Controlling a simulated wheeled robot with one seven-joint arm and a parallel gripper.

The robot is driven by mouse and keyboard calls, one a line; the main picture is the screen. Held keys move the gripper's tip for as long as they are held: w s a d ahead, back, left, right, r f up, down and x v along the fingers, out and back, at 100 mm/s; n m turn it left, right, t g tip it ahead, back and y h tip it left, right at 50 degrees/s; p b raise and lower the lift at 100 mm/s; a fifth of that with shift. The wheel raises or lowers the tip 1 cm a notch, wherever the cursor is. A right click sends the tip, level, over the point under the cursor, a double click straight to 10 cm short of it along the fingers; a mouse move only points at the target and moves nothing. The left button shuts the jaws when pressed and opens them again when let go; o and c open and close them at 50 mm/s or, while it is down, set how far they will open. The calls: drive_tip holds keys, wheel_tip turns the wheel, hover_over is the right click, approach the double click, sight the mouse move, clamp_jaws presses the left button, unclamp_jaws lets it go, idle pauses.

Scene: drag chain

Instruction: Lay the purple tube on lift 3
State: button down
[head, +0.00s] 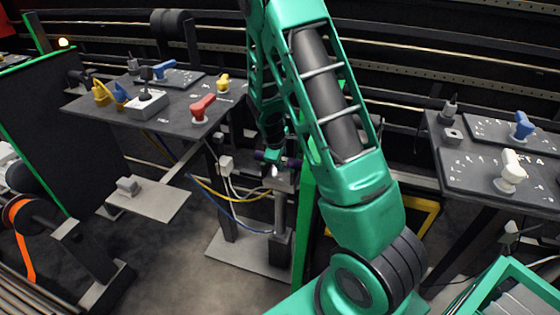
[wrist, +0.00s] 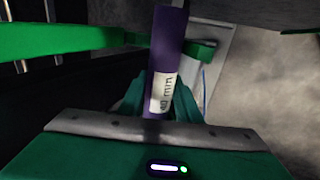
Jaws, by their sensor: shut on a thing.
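The purple tube (wrist: 168,50) lies lengthwise between the green fingers of my gripper (wrist: 162,100) in the wrist view. It has a white label whose text is partly legible, ending in "mm". In the head view my gripper (head: 273,163) is low behind my green arm, and a short dark purple piece of the tube (head: 292,162) shows beside it. Just below stands a small grey platform (head: 284,183) on a post with a base plate. No number is readable on it, so I cannot tell if it is lift 3. Whether the tube touches it is unclear.
A dark table (head: 175,113) with red, blue and yellow handles stands at left. A second panel (head: 495,170) with blue and white handles is at right. A low grey plate (head: 150,200) lies at left. Yellow and blue cables (head: 225,195) hang near the post.

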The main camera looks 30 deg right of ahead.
drive_tip(key=shift+d, duration=0.1)
drive_tip(key=c, duration=1.3)
unclamp_jaws()
drive_tip(key=shift+f, duration=0.1)
drive_tip(key=shift+o, duration=0.4)
drive_tip(key=shift+w+d, duration=0.1)
drive_tip(key=shift+r, duration=0.2)
drive_tip(key=v, duration=1)
drive_tip(key=shift+s+a, duration=0.25)
drive_tip(key=shift+a, duration=0.05)
